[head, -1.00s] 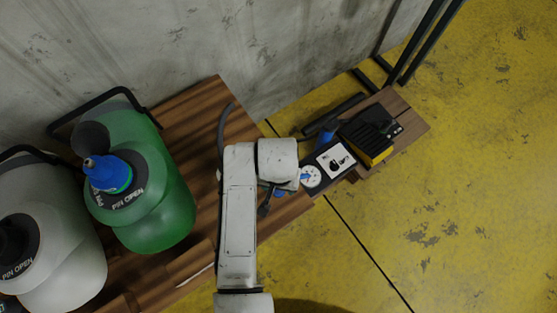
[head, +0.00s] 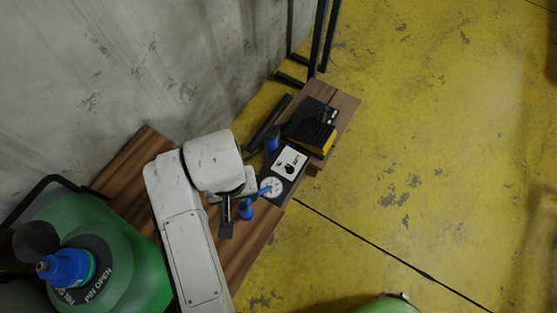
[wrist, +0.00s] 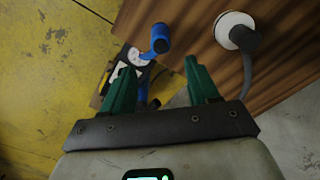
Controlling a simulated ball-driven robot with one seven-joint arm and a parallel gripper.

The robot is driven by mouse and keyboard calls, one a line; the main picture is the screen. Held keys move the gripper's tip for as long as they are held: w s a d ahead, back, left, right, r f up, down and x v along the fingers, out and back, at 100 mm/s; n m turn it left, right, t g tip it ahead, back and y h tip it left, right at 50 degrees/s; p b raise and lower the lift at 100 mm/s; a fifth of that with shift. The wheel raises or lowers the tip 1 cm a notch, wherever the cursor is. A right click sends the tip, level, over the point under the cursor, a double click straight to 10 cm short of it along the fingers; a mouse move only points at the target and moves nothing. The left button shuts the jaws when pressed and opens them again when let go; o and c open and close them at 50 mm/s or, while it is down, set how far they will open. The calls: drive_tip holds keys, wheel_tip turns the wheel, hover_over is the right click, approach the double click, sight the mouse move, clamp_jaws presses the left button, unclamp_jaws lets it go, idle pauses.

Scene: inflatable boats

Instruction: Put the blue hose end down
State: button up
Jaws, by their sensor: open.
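The blue hose end (wrist: 160,38) shows in the wrist view beyond my fingertips, beside the round white gauge (wrist: 137,57), over the edge of the wooden top. It also shows in the head view (head: 246,208), left of the gauge (head: 271,188). My gripper (wrist: 156,63) is open, with its two green fingers wide apart and nothing between their tips. The hose end looks clear of both fingers; I cannot tell whether it rests on anything. In the head view my arm hides most of the gripper.
A black connector on a white ring (wrist: 228,22), with a grey hose, stands on the wood. A black and yellow foot pump (head: 311,130) lies on the lower plank. A green container (head: 130,265) stands left. The yellow floor (head: 430,180) is clear on the right.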

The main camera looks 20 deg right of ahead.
drive_tip(key=w+d+r+t+h, duration=0.1)
drive_tip(key=w+d+r, duration=0.15)
drive_tip(key=d, duration=0.65)
drive_tip(key=w+d+r+t+h, duration=0.15)
drive_tip(key=w+d, duration=0.25)
drive_tip(key=d, duration=0.5)
drive_tip(key=w+d+r+t+h, duration=0.1)
drive_tip(key=w+d+r+t, duration=0.15)
drive_tip(key=d, duration=0.65)
drive_tip(key=s+d+f+n+g, duration=0.1)
drive_tip(key=s+d+f, duration=0.15)
drive_tip(key=s, duration=0.25)
drive_tip(key=s+d+f+g, duration=0.1)
drive_tip(key=s+d+f, duration=0.1)
drive_tip(key=s+d, duration=0.2)
drive_tip(key=s+a+f+g+y, duration=0.1)
drive_tip(key=s+a+f, duration=0.2)
drive_tip(key=s, duration=0.4)
drive_tip(key=s+a+f+g+y, duration=0.1)
drive_tip(key=s+a+f+y, duration=0.1)
drive_tip(key=s, duration=0.5)
drive_tip(key=shift+a+f+n, duration=0.4)
drive_tip(key=shift+a+f, duration=0.35)
drive_tip(key=shift+a, duration=0.05)
